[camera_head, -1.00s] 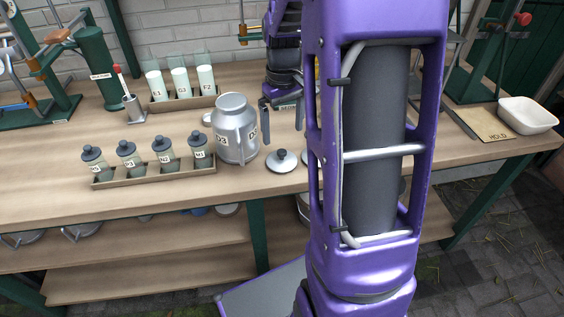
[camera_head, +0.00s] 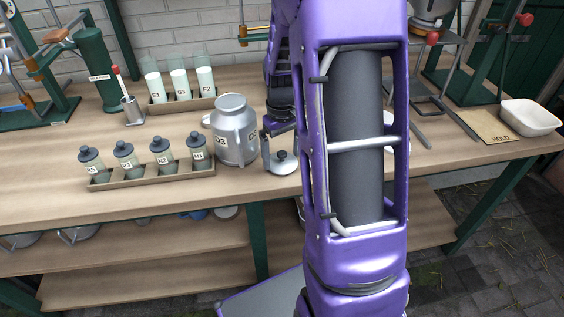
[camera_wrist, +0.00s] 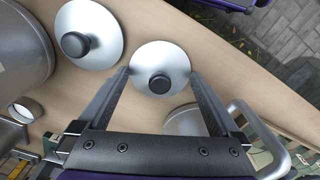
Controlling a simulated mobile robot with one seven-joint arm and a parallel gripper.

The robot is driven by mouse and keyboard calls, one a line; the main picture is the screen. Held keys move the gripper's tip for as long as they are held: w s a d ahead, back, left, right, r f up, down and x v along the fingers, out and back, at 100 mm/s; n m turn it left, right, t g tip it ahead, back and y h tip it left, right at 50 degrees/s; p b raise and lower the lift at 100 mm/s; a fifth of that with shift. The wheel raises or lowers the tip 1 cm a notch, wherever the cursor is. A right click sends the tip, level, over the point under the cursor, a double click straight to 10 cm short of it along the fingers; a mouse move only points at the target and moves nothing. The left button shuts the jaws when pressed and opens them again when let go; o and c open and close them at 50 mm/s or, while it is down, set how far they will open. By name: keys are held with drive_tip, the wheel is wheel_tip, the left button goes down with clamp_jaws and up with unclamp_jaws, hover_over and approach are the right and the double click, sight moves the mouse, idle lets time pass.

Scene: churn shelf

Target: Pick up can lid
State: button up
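A round silver can lid (camera_head: 285,167) with a black knob lies on the bench right of the grey metal can (camera_head: 231,130). In the wrist view the same lid (camera_wrist: 152,55) shows between my fingertips, its knob centred between them. My gripper (camera_wrist: 159,74) is open, one finger on each side of the knob, apparently touching neither. In the head view only part of my gripper (camera_head: 281,142) shows, close above the lid; my arm hides the rest. A second similar lid (camera_wrist: 104,28) lies to the left in the wrist view and is hidden by my arm in the head view.
A tray of several dark-lidded jars (camera_head: 150,176) stands left of the can, and a rack of white bottles (camera_head: 184,102) behind. In the wrist view a large can (camera_wrist: 22,45) is at left. A white bowl (camera_head: 531,117) stands far right.

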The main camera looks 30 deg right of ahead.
drive_tip(key=shift+s, duration=0.1)
drive_tip(key=c, duration=1.4)
drive_tip(key=shift+f, duration=0.15)
clamp_jaws()
